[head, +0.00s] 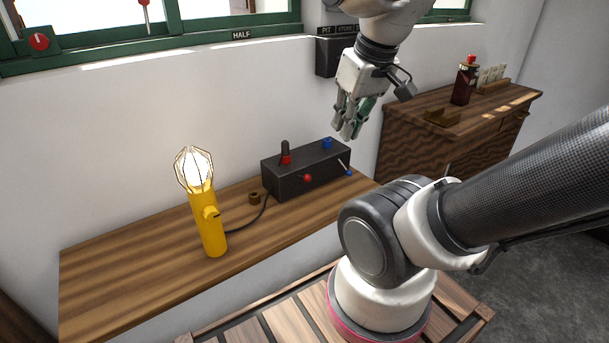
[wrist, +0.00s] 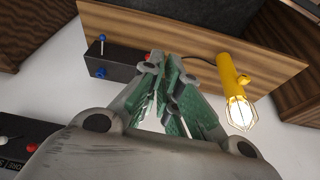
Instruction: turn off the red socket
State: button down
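The red socket (head: 286,159) is on top of a dark box (head: 318,175), with a dark plug (head: 285,147) standing in it. A red-knobbed lever (head: 307,178) sticks out of the box's front below it. A blue socket (head: 327,143) and blue-tipped lever (head: 347,170) are at the right end. A cable runs from the box's left side to a lit yellow lamp (head: 207,225). My gripper (head: 347,133) is empty, above and beyond the box's right end. Its fingers (wrist: 167,60) look parted, with green pads showing; they partly hide the red parts in the wrist view.
The box and lamp stand on a wooden bench (head: 120,265) against a white wall. A dark wall box (head: 328,55) is behind my gripper. A wooden cabinet (head: 440,135) with a bottle (head: 464,82) stands at right.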

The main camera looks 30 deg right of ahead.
jog(key=w+a+f+n+g, duration=0.2)
jog(key=w+f+n+g, duration=0.1)
jog(key=w+n, duration=0.6)
jog(key=w+a+f+n+g, duration=0.2)
jog(key=w+f+n+g, duration=0.1)
jog(key=w+n, duration=0.6)
jog(key=shift+w+a+f+n, duration=0.2)
jog(key=shift+a+f+n, duration=0.05)
jog(key=shift+n, duration=0.25)
jog(key=shift+f, duration=0.1)
send_over(303, 177)
jog(key=s+a, duration=0.1)
jog(key=a, duration=0.2)
notch_tip(303, 177, down, 12)
jog(key=shift+d+f, duration=0.25)
